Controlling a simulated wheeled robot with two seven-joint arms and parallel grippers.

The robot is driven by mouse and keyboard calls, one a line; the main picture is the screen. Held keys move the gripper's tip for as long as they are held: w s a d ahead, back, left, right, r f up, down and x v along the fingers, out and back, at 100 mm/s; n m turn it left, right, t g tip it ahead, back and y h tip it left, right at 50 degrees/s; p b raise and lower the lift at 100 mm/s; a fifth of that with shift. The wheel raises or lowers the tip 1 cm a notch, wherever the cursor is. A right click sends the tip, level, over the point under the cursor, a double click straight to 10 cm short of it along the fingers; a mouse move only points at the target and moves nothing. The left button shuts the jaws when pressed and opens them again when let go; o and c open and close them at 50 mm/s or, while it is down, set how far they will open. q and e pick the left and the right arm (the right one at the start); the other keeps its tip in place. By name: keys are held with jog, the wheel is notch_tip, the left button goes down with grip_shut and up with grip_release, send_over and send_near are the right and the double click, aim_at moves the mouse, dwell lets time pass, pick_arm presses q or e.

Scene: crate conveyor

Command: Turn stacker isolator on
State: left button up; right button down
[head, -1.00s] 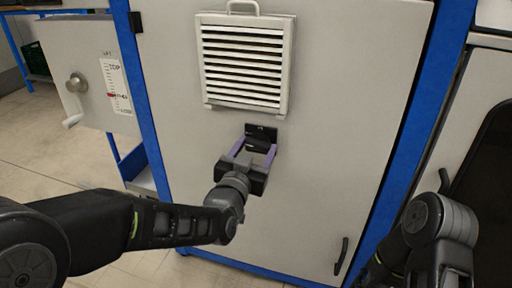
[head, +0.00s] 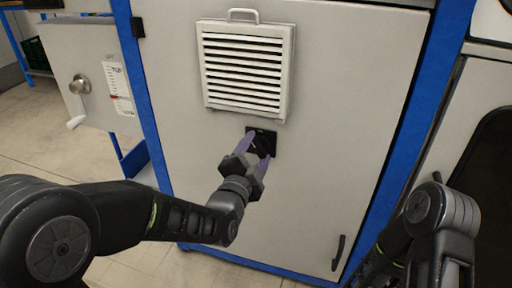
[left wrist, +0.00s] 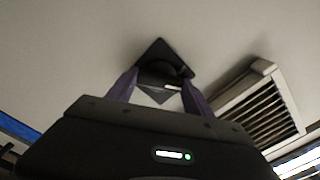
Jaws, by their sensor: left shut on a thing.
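The stacker isolator (head: 268,135) is a small black plate with a dark knob on the pale cabinet door, below the vent. It also shows in the left wrist view (left wrist: 158,50), where a black knob stands out between the fingers. My left gripper (head: 260,153) has purple fingers that reach the knob and are shut on it; the left wrist view shows the fingers (left wrist: 160,88) on both sides of it. The gripper hides part of the plate and its markings. My right arm shows at the lower right, but its gripper is out of view.
A louvred vent (head: 244,68) with a handle sits just above the isolator. A black door handle (head: 338,253) is at the lower right of the cabinet door. Blue frame posts (head: 147,100) border the door.

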pick_arm(q)
jog(key=m+p, duration=0.1)
jog(key=m, duration=0.1)
jog(key=shift+m, duration=0.4)
jog(key=shift+m+p, duration=0.55)
jog(key=shift+m, duration=1.05)
jog(key=o, duration=1.4)
jog(key=shift+c, duration=0.2)
jog(key=shift+s, duration=0.1)
jog(key=p+v, duration=0.1)
jog(key=v, duration=0.6)
jog(key=shift+s, duration=0.25)
jog(key=shift+a, duration=0.1)
